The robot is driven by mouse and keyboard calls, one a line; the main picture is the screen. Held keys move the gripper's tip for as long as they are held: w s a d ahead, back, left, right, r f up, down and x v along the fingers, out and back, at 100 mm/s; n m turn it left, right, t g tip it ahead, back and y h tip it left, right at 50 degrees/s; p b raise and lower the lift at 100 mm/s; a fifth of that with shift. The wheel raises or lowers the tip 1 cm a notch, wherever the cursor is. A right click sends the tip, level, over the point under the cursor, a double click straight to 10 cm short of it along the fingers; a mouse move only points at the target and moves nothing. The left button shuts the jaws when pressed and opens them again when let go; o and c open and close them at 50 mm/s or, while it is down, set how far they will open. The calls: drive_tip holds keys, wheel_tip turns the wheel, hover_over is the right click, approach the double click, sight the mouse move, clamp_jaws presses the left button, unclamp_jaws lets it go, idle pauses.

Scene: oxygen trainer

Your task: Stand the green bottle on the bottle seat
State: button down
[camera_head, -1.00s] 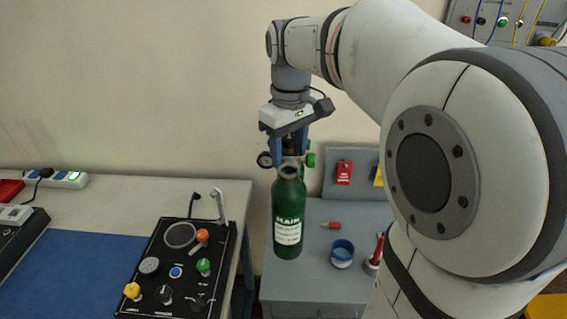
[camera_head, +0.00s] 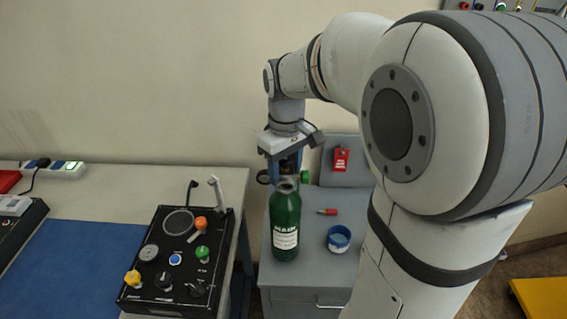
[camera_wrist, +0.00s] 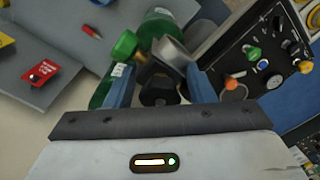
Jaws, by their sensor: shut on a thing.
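The green bottle (camera_head: 285,230), with a white label, is upright over the grey cabinet top in the head view. My gripper (camera_head: 287,168) is shut on its top fitting, just behind the bottle's grey collar. In the wrist view the blue fingers of my gripper (camera_wrist: 160,88) close around a dark part of the fitting. The bottle's green body (camera_wrist: 158,25) shows beyond them, with a green knob (camera_wrist: 125,45) beside the fitting. I cannot make out the bottle seat; the bottle may hide it. I cannot tell whether the bottle's base touches anything.
A red tag (camera_head: 341,159) is behind. A black control panel (camera_head: 145,290) lies left, on a table beyond a gap.

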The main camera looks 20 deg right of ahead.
drive_tip(key=shift+w, duration=0.1)
drive_tip(key=c, duration=0.6)
unclamp_jaws()
drive_tip(key=shift+f, duration=0.1)
drive_tip(key=shift+c, duration=0.2)
wheel_tip(320, 180, up, 11)
drive_tip(key=shift+b, duration=0.3)
drive_tip(key=shift+r, duration=0.5)
drive_tip(key=s+f+m+t, duration=0.3)
drive_tip(key=s+f+m, duration=0.2)
drive_tip(key=s+f, duration=0.7)
drive_tip(key=s, duration=0.2)
drive_tip(key=shift+s+f, duration=0.25)
drive_tip(key=shift+s, duration=0.05)
drive_tip(key=shift+a, duration=0.1)
